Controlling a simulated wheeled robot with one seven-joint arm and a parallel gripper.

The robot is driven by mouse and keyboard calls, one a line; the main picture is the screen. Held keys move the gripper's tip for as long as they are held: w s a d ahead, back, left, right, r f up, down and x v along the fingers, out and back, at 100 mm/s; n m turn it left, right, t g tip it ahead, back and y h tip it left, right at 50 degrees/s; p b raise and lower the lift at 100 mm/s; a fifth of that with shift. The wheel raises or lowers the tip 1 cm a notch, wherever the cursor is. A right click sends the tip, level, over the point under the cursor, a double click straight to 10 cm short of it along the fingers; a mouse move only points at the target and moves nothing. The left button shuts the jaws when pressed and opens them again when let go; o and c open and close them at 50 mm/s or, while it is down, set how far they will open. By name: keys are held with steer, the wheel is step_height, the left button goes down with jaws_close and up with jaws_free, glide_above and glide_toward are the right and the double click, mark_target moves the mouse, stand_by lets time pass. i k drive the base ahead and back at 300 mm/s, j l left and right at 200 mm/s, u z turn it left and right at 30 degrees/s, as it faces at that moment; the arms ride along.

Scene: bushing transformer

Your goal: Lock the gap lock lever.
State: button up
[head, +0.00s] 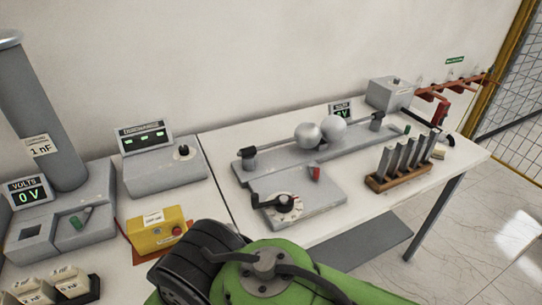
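The sphere-gap device stands on the right white table, with two grey metal spheres (320,131) close together on a long grey rail (275,165). In front of the rail is a grey control box (318,203) with a white dial (289,206) and a black crank handle (268,201). A small red lever (315,173) stands up at the back of this box; it looks like the gap lock lever, but no label is readable. My green and black arm fills the bottom centre, in front of the table. My gripper's fingers do not show.
A wooden rack (397,180) with several grey bars stands right of the control box. A yellow box (156,231) with a red button, a display unit (163,170) and a voltmeter unit (62,227) stand at left. White table surface is clear around the control box.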

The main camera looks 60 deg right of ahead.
mark_target(314, 172)
steer(key=z, duration=2.5)
steer(key=l+u, duration=0.15)
steer(key=u, duration=0.3)
steer(key=l+u, duration=0.1)
steer(key=u, duration=0.35)
steer(key=l+u, duration=0.15)
steer(key=u, duration=0.3)
steer(key=l+u, duration=0.1)
steer(key=u, duration=0.4)
steer(key=k+l+u, duration=0.1)
steer(key=u, duration=0.35)
steer(key=k+u, duration=0.1)
steer(key=u, duration=0.35)
